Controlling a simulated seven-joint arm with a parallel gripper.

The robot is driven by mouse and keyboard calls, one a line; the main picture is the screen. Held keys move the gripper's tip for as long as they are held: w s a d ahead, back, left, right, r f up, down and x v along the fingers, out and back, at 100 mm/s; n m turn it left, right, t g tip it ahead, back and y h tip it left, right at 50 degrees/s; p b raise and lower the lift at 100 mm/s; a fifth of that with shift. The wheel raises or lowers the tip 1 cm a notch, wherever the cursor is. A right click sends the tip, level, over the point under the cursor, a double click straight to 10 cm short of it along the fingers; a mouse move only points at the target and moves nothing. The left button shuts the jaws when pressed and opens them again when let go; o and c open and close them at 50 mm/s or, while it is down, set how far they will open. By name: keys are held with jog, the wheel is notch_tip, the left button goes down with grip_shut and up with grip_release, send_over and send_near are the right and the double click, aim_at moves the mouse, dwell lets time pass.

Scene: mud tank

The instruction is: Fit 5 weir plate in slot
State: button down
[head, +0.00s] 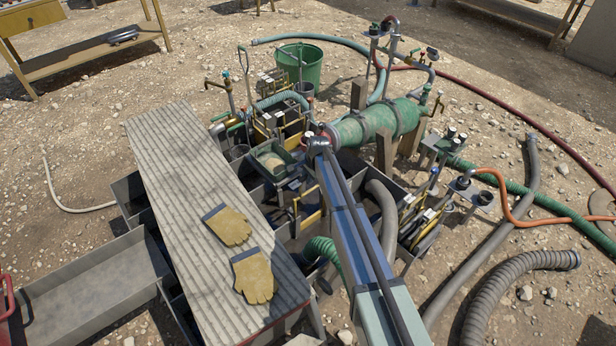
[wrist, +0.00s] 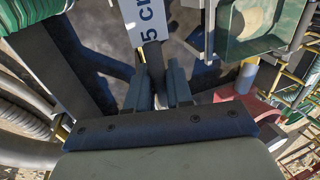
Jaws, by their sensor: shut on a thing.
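The weir plate (wrist: 147,22) shows in the wrist view as a pale piece marked "5 cm", at the top centre. A dark narrow stem runs from it down between my fingers. My gripper (wrist: 157,74) is shut on this stem, one grey-blue finger on each side. The plate's lower edge and the slot are not clear in either view, so I cannot tell whether they touch. In the head view, my arm reaches in over the tank (head: 345,165) and hides the gripper and the plate.
A small green tray (head: 272,157) sits close by; it also shows in the wrist view (wrist: 262,28). A green cylinder (head: 375,122) lies behind. Hoses, valves and yellow frames crowd both sides. A ribbed walkway (head: 185,150) with gloves (head: 254,275) lies left.

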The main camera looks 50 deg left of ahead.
notch_tip(320, 180, down, 6)
jog(key=shift+f, duration=0.25)
dwell(3.1)
jog(key=c, duration=0.9)
grip_release()
jog(key=shift+c, duration=0.2)
jog(key=v, duration=1.3)
jog(key=shift+r, duration=0.35)
jog(key=shift+d, duration=0.1)
